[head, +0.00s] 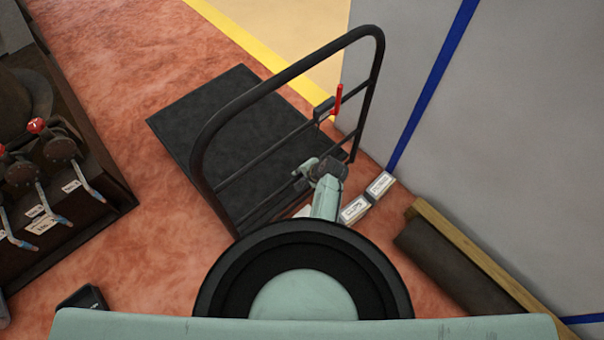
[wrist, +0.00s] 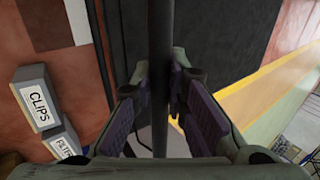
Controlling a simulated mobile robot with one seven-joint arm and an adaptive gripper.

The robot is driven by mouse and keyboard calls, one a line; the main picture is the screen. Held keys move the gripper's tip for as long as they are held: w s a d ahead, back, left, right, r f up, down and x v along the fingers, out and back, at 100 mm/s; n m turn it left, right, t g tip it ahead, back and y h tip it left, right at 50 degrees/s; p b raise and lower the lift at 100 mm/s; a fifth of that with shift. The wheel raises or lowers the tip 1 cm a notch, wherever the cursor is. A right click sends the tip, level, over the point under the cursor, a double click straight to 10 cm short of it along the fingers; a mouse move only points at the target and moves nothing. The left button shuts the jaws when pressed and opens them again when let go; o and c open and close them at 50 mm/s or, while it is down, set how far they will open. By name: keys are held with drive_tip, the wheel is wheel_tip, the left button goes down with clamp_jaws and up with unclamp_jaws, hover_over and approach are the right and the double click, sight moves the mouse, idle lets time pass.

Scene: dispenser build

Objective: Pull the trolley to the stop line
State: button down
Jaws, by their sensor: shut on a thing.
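The trolley has a flat black deck (head: 195,130) and a black tubular handle frame (head: 369,95) with crossbars. A red lever (head: 338,99) stands on the frame's right part. My gripper (head: 308,171) is at the lower right of the frame, on its near side. In the wrist view my gripper (wrist: 160,80) has its purple-padded fingers on both sides of a dark bar (wrist: 160,35) of the handle, shut on it. A yellow line (head: 245,45) runs across the floor beyond the deck. The trolley's wheels are hidden.
Small labelled boxes stand right of my gripper, one marked CLIPS (wrist: 38,100). A dark rolled or padded piece with a wooden edge (head: 460,245) lies at the lower right. A dark cabinet with levers (head: 60,150) stands at left. Reddish floor between cabinet and trolley is clear.

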drive_tip(key=shift+s+d, duration=0.2)
drive_tip(key=shift+s, duration=0.05)
drive_tip(key=c, duration=1.5)
unclamp_jaws()
drive_tip(key=shift+r, duration=0.1)
drive_tip(key=v, duration=1.1)
drive_tip(key=shift+s+d+r, duration=0.15)
drive_tip(key=shift+s+r, duration=0.05)
drive_tip(key=shift+r, duration=0.15)
